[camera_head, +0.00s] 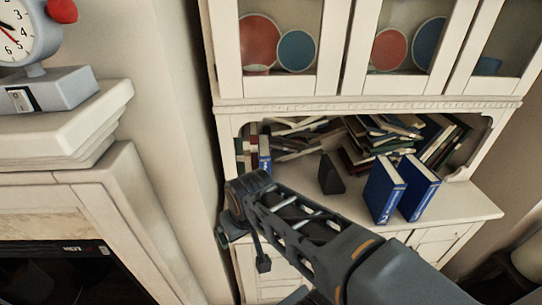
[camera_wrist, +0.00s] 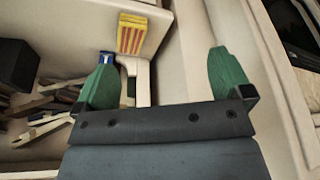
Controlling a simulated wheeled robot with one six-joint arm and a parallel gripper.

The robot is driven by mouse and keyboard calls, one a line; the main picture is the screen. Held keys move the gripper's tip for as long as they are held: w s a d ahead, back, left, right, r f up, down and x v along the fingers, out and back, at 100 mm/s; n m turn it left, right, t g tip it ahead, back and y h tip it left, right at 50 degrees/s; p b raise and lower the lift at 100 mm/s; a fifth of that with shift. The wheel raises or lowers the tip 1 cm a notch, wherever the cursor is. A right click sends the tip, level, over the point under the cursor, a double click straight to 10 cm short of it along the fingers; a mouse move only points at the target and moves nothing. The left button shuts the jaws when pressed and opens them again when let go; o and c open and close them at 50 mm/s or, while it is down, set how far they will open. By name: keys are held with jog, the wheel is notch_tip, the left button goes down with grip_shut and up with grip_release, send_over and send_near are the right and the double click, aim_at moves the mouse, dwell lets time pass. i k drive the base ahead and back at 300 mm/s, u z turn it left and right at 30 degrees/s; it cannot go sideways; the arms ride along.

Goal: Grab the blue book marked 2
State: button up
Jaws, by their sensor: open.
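Two blue books stand upright on the right of the cabinet counter in the head view, a left one (camera_head: 384,190) and a right one (camera_head: 419,188). A third, narrow blue book (camera_head: 264,154) stands at the left end of the niche. In the wrist view, a small blue spine with a pale mark (camera_wrist: 107,62) shows beyond the left finger. My gripper (camera_wrist: 165,82) is open, its green fingers apart with nothing held between them. In the head view my arm reaches toward the cabinet's left side.
A black block (camera_head: 330,174) stands mid-counter before leaning books (camera_head: 375,138). A yellow-and-red striped object (camera_wrist: 131,36) shows ahead in the wrist view. The cabinet's left side and the wall lie close to my gripper. Plates (camera_head: 297,50) stand above. A mantel clock (camera_head: 22,38) is at left.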

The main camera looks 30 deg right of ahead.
aim_at(385, 185)
jog(key=u, duration=0.55)
jog(key=k, duration=1)
jog(key=z, duration=2.05)
